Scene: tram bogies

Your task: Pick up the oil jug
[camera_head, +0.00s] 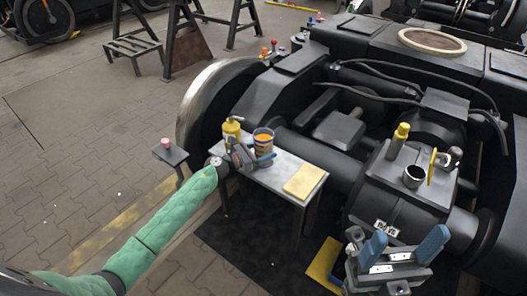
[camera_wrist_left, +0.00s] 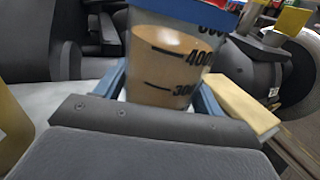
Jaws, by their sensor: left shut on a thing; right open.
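The oil jug (camera_head: 263,138) is a clear graduated cup with amber oil and a blue rim, above the small grey table. In the left wrist view the jug (camera_wrist_left: 165,60) stands upright between my blue fingers, its 300 and 400 marks showing; its top is cut off. My left gripper (camera_head: 252,158) is shut on the jug from the near left side. I cannot tell whether the jug's base touches the table; the gripper hides it. My right gripper (camera_head: 405,250) is open and empty at the lower right, its blue fingers apart.
A yellow bottle (camera_head: 232,132) stands close left of the jug. A pale yellow pad (camera_head: 304,181) lies on the right of the grey table (camera_head: 283,160). The bogie (camera_head: 340,128) rises behind. A yellow-topped bottle (camera_head: 399,142) and a dark cup (camera_head: 414,176) stand on its box.

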